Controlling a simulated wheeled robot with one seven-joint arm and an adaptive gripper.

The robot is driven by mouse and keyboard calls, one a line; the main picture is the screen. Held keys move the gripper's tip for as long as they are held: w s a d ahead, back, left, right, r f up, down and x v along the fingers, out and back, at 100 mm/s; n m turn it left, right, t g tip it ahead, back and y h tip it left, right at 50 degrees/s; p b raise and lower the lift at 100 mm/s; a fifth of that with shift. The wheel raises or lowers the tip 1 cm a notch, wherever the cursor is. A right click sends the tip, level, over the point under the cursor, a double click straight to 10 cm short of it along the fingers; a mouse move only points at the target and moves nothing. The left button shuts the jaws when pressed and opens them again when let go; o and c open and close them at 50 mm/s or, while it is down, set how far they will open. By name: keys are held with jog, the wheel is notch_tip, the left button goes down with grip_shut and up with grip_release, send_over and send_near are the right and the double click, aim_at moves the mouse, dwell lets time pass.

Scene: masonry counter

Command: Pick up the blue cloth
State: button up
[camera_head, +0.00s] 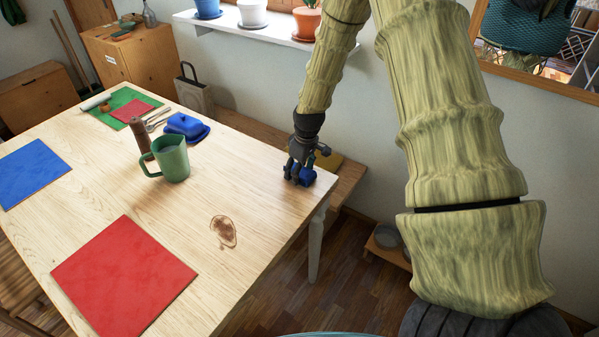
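A small crumpled blue thing, which looks like the blue cloth (308,176), is at the right far edge of the wooden table (215,185). My gripper (299,174) points down right at it, with dark fingers in front of and beside the cloth. The fingers hide part of the cloth. I cannot tell whether they are closed on it or whether it still touches the table top.
A green jug (172,160), a brown mill (141,138) and a blue lidded dish (187,126) stand mid-table. Blue (32,173), red (122,278) and green (118,105) mats lie around. A brown stain (223,232) marks the table. A bench (345,180) runs along the wall.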

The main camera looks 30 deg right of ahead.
jog(key=c, duration=0.4)
jog(key=shift+o, duration=0.2)
jog(key=shift+r, duration=0.15)
jog(key=shift+r, duration=0.55)
jog(key=shift+s+a+r+b, duration=0.2)
jog(key=shift+r+b, duration=0.15)
jog(key=shift+r, duration=0.2)
jog(key=shift+s+a+r+b, duration=0.1)
jog(key=shift+s+r+b, duration=0.05)
jog(key=shift+r+b, duration=0.3)
jog(key=s+a, duration=0.3)
jog(key=s, duration=0.1)
jog(key=s+a+r+b, duration=0.1)
jog(key=s+a, duration=0.2)
jog(key=s, duration=0.1)
jog(key=s+a+b, duration=0.1)
jog(key=s+a, duration=0.2)
jog(key=s, duration=0.1)
jog(key=shift+s+r, duration=0.1)
jog(key=shift+r, duration=0.25)
